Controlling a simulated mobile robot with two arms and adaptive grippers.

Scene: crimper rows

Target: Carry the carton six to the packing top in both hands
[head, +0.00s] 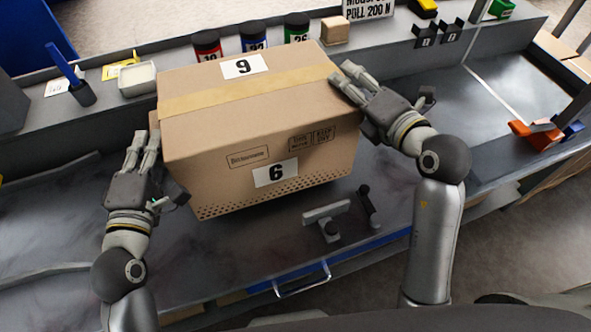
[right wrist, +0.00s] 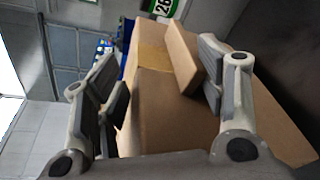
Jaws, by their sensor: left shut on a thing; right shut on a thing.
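The brown carton (head: 215,133) has a tape strip, a label reading 6 on its front and one reading 9 on its top. It is held between my two grippers over the grey bench top (head: 275,243), with a dark shadow below; the height of any gap is unclear. My left gripper (head: 145,138) is shut on its left side. My right gripper (head: 346,76) is shut on its upper right side. The right wrist view shows the carton (right wrist: 160,95) close up between the right fingers (right wrist: 160,85). I cannot tell which surface is the packing top.
Behind the carton, a raised ledge holds a white dish (head: 137,79), several dark jars with coloured labels (head: 253,39) and a small tan block (head: 334,30). A grey T-shaped tool (head: 327,220) lies in front. An orange tool (head: 535,132) lies right. The bench right of my right gripper is mostly clear.

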